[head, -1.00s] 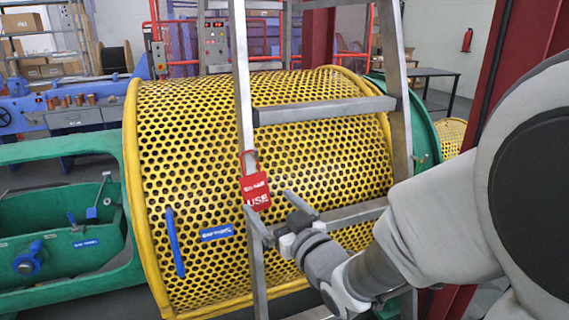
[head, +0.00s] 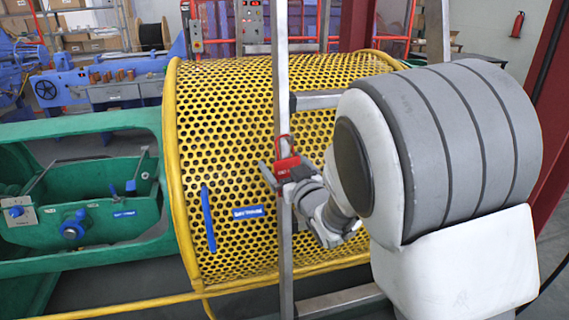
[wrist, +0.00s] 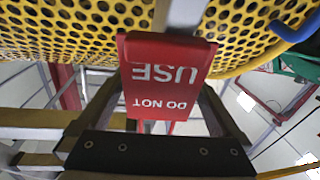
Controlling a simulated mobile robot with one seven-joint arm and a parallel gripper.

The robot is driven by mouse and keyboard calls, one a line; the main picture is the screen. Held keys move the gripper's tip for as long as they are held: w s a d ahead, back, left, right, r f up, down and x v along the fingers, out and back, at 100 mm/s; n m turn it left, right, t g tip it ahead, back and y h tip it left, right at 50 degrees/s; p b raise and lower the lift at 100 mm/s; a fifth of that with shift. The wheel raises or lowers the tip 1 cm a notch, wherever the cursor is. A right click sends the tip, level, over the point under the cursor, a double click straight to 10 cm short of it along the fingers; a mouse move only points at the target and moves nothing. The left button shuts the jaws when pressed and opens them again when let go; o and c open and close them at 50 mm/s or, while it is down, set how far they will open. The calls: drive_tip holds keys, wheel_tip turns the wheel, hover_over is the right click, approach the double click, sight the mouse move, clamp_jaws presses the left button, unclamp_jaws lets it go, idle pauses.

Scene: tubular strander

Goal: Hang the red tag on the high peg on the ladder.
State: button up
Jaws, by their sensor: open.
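The red tag (head: 287,164) is a flat padlock-shaped tag with a red shackle. It hangs at the left rail of the ladder (head: 283,80), below a rung. My gripper (head: 281,172) is at the tag, with its fingers around the tag's lower part. In the wrist view the tag (wrist: 168,75) shows upside-down "DO NOT USE" lettering, between the two spread fingers. My gripper is open. No peg can be made out; what the shackle hangs on is hidden or too small to tell.
A yellow perforated drum guard (head: 235,130) stands close behind the ladder, with a blue handle (head: 208,218) on it. A green machine frame (head: 80,130) is at left. My arm hides the ladder's right side.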

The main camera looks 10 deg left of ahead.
drive_tip(key=shift+c, duration=0.3)
drive_tip(key=c, duration=1.1)
drive_tip(key=shift+r+p, duration=0.65)
drive_tip(key=shift+r, duration=0.65)
drive_tip(key=b+v, duration=0.1)
drive_tip(key=v, duration=0.2)
drive_tip(key=b+v, duration=0.1)
drive_tip(key=v, duration=0.2)
drive_tip(key=a+b+v, duration=0.1)
drive_tip(key=v, duration=0.2)
drive_tip(key=shift+s, duration=0.3)
